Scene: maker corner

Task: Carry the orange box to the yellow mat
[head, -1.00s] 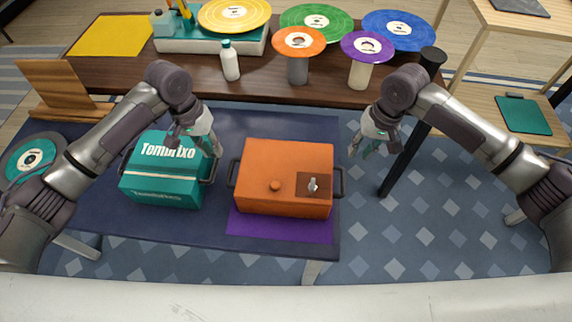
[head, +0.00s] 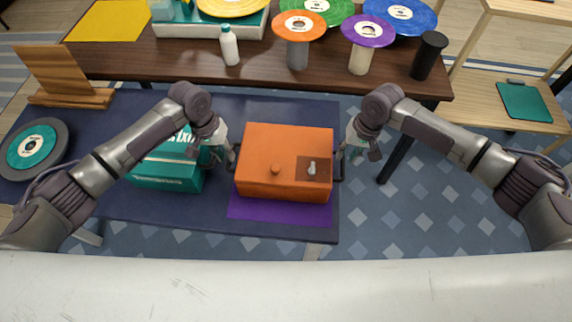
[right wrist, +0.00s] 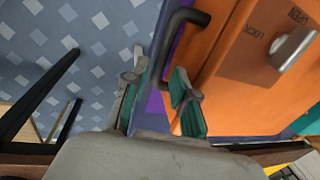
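The orange box (head: 285,145) stands on a purple mat (head: 280,208) on the dark blue table, with a dark handle on each side. The yellow mat (head: 105,28) lies bare at the left end of the brown table behind. My left gripper (head: 220,158) is at the box's left handle, its fingers apart, partly hard to make out. My right gripper (head: 357,152) is open at the right handle. In the right wrist view, the dark handle (right wrist: 168,45) reaches between the open fingers (right wrist: 158,105), which are not closed on it.
A teal box (head: 165,172) stands just left of the orange box, beside my left arm. The brown table holds a white bottle (head: 229,46), coloured discs on stands, and a black cylinder (head: 428,56). A wooden stand (head: 65,75) is at the left.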

